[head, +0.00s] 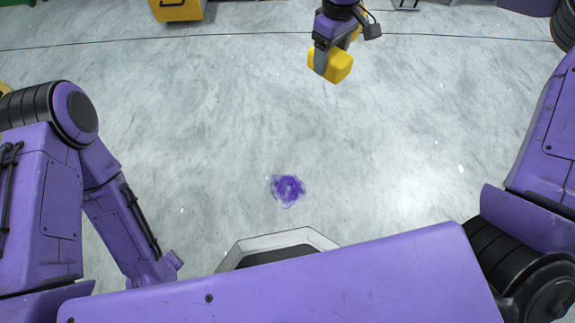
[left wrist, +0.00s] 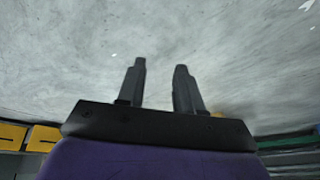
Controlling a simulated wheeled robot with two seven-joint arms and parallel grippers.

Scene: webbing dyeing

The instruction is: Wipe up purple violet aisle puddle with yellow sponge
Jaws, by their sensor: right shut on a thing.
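The purple violet puddle (head: 288,190) is a small blotch on the grey floor, in the middle of the head view just ahead of my base. The yellow sponge (head: 337,64) is at the top of the head view. My right gripper (head: 325,68) is shut on it and holds it beyond the puddle, apart from it. How high it is above the floor I cannot tell for sure. My left gripper (left wrist: 158,80) shows in the left wrist view with its two fingers apart and nothing between them.
The grey floor (head: 190,110) around the puddle is clear. A yellow box-like object (head: 178,10) stands at the top left of the head view. Yellow bins (left wrist: 12,136) and greenish shelf-like edges (left wrist: 288,142) show at the bottom of the left wrist view.

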